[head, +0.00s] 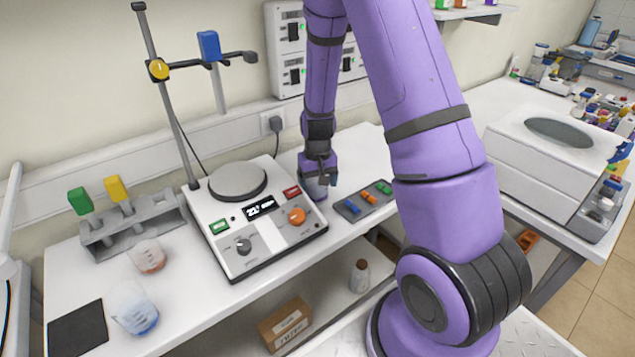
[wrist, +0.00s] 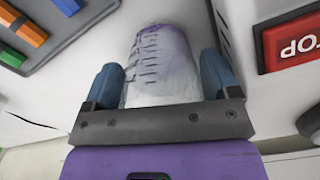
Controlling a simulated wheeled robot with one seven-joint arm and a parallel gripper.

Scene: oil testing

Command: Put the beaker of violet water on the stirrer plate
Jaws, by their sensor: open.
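The beaker of violet water (wrist: 158,62), clear with dark graduation marks, stands on the bench just right of the stirrer. In the head view only a small part of the beaker (head: 316,188) shows below my gripper (head: 319,172). In the wrist view my gripper's blue finger pads lie on either side of the beaker; the jaws are open around it. Whether a pad touches the glass I cannot tell. The stirrer plate (head: 238,181) is a bare grey disc on top of the white stirrer (head: 265,259), left of my gripper.
A metal stand (head: 170,110) rises behind the plate's left side. A beaker with reddish liquid (head: 147,257) and one with blue liquid (head: 134,312) stand at left, near a grey rack (head: 130,226). A grey tray (head: 346,213) of coloured pieces lies right of the stirrer.

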